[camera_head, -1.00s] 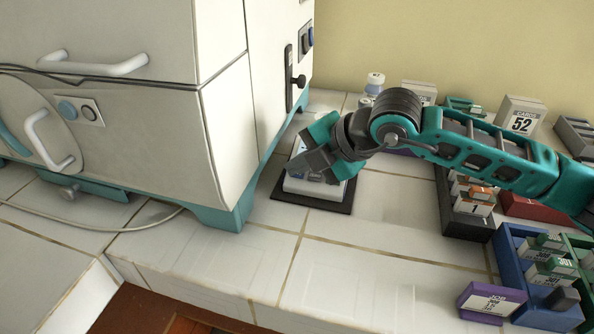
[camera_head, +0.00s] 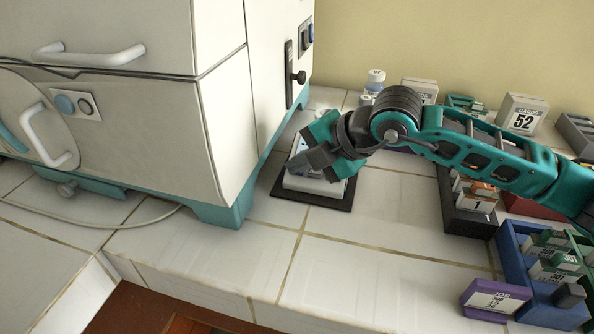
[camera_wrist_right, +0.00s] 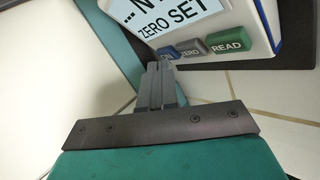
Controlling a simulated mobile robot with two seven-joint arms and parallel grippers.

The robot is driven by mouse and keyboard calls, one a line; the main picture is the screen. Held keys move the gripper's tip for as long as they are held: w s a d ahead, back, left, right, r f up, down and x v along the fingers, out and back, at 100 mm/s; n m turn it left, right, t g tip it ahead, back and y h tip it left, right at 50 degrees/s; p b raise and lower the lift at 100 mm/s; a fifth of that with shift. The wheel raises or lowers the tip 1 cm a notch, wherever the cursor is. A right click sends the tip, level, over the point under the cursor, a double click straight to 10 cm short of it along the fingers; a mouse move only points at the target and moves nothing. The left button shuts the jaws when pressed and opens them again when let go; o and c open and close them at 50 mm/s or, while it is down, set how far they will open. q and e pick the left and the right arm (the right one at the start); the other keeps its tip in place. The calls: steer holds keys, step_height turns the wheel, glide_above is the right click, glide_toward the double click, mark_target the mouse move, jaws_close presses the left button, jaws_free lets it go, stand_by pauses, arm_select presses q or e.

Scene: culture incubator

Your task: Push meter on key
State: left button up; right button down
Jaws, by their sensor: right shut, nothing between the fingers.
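The white meter (camera_head: 300,184) sits on a dark mat (camera_head: 334,205) beside the incubator. In the right wrist view the meter (camera_wrist_right: 268,22) has a pale display (camera_wrist_right: 180,18) with "ZERO SET" readable. Below the display are a blue key (camera_wrist_right: 168,53) lettered "ON" but partly hidden, a grey "ZERO" key (camera_wrist_right: 190,49) and a green "READ" key (camera_wrist_right: 226,42). My right gripper (camera_head: 326,174) is over the meter, pointing down at it. In the wrist view its shut, empty fingertips (camera_wrist_right: 161,65) are at the lower edge of the blue key; I cannot tell whether they touch it. My left gripper is not in view.
The large white incubator (camera_head: 120,130) stands close on the left. At right are a dark rack (camera_head: 466,222), a blue rack (camera_head: 540,310), a purple box (camera_head: 494,298) and a white "52" box (camera_head: 522,114). The tiled bench in front of the meter is clear.

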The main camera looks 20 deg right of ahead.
stand_by(0.8)
steer(key=shift+s+a+r, duration=0.15)
steer(key=shift+r, duration=0.25)
step_height(320, 180, up, 5)
steer(key=s+a+p, duration=0.1)
steer(key=s+p, duration=0.1)
steer(key=p, duration=0.1)
steer(key=shift+s+a+r, duration=0.15)
steer(key=shift+a+r, duration=0.05)
steer(key=shift+a, duration=0.05)
stand_by(0.4)
